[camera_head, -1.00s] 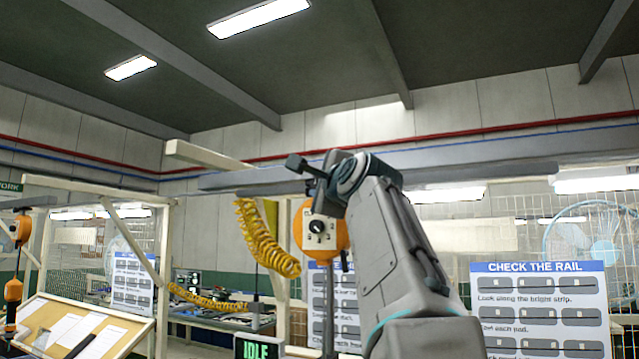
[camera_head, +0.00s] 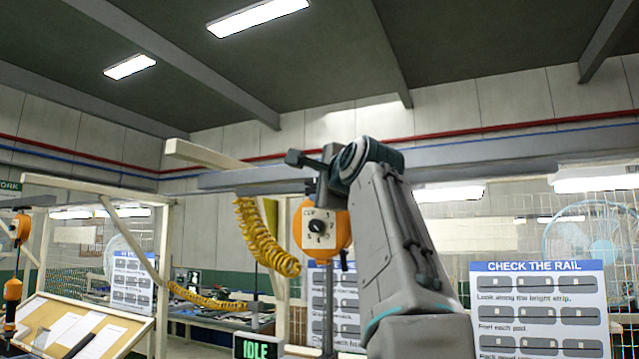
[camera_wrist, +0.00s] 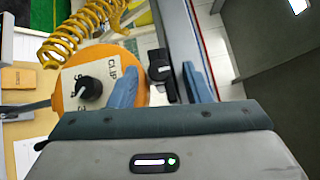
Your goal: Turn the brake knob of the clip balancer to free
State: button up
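The clip balancer (camera_head: 341,228) is an orange housing hanging below the beam in the head view. Its white plate holds the dark round brake knob (camera_head: 316,227); I cannot read the knob's setting. In the wrist view the balancer (camera_wrist: 67,117) is at left, with the knob (camera_wrist: 88,88) facing me and CLIP lettering beside it. My gripper (camera_wrist: 160,86) has its two blue fingers wide apart with nothing held. The left finger overlaps the plate's right side in the picture; the knob is left of both fingers. The fingers cannot be made out in the head view.
A yellow coiled hose (camera_head: 262,238) hangs just left of the balancer. The grey overhead beam (camera_head: 470,178) runs above it. A dark fitting (camera_wrist: 159,69) shows between my fingers in the wrist view. A CHECK THE RAIL board (camera_head: 540,310) stands at right.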

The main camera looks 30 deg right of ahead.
jog(key=s+a+f+b, duration=0.1)
jog(key=s+b, duration=0.3)
jog(key=s, duration=0.9)
jog(key=shift+s+a+b, duration=0.35)
jog(key=shift+a, duration=0.05)
